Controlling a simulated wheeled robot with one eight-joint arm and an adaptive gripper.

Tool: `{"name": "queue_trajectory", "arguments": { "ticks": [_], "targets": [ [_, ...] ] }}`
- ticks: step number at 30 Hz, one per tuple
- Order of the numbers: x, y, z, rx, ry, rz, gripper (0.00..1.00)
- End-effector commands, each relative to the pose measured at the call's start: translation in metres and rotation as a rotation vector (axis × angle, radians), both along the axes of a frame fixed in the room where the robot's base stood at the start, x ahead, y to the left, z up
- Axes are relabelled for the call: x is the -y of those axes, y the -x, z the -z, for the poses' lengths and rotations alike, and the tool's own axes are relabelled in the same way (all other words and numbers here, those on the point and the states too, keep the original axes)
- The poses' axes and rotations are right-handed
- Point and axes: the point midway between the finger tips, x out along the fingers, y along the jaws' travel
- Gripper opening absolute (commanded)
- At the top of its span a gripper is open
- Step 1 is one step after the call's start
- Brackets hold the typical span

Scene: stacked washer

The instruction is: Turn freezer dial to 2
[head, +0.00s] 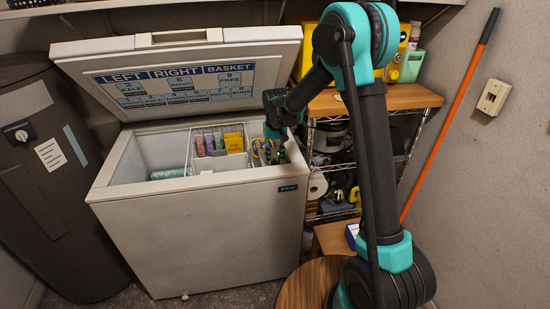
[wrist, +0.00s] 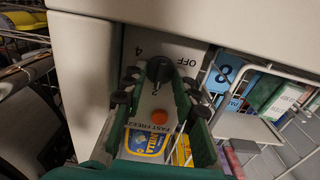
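The freezer dial (wrist: 160,68) is a small black knob on a pale panel (wrist: 178,50) in the wrist view. "OFF" and "4" are printed above it and "2" below it. I cannot tell for certain where its pointer stands. My gripper (wrist: 160,76) is open, with one green finger on each side of the dial and a visible gap to it. The chest freezer (head: 220,235) stands with its lid (head: 185,55) raised in the head view. My gripper (head: 275,130) reaches down at its right end there, and the dial is hidden.
A white wire basket (wrist: 245,128) with boxes is beside my right finger. A wire shelf rack (head: 345,170) stands right of the freezer. A dark bin (head: 45,190) stands at left.

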Motion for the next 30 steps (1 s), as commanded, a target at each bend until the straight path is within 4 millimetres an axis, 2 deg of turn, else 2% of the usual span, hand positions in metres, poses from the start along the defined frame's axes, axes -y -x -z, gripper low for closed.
{"name": "queue_trajectory", "arguments": {
  "ticks": [7,21,25,30],
  "targets": [
    [0.0,0.0,-0.01,0.0,0.0,0.0,0.28],
    [0.0,0.0,-0.097,0.0,0.0,0.0,0.28],
    [0.0,0.0,-0.112,0.0,0.0,0.0,0.28],
    [0.0,0.0,-0.12,0.0,0.0,0.0,0.28]
  ]
}}
